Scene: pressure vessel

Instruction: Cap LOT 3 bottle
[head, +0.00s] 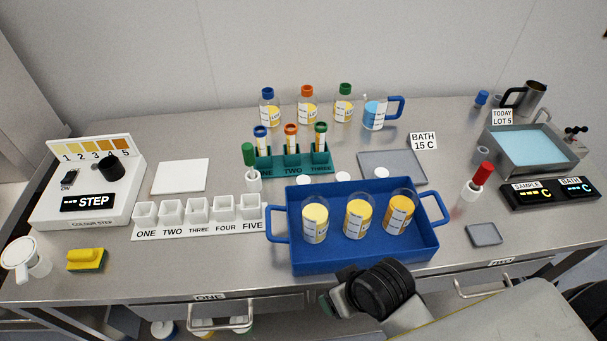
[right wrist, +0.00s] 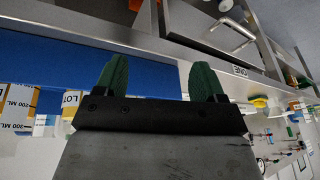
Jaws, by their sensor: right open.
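Three clear bottles with yellow contents stand upright in the blue tray: left (head: 315,222), middle (head: 359,219) and right (head: 398,213). They look uncapped. Their lot numbers are too small to read. White discs that look like caps lie behind the tray: left (head: 303,180), middle (head: 343,178) and right (head: 381,172). My right gripper (right wrist: 162,75) is open and empty, its green fingers apart. In the head view it is at the tray's front edge, mostly hidden by its wrist. Part of a bottle label reading LOT (right wrist: 72,101) shows left in the wrist view. My left gripper is out of view.
The blue tray (head: 292,240) has handles at both sides. A green tube rack (head: 265,168) and bottles with coloured tops (head: 307,108) stand behind. White cups (head: 197,212) are left; a red-topped dropper bottle (head: 472,190) is right. Drawer handles (head: 220,325) jut from the bench front.

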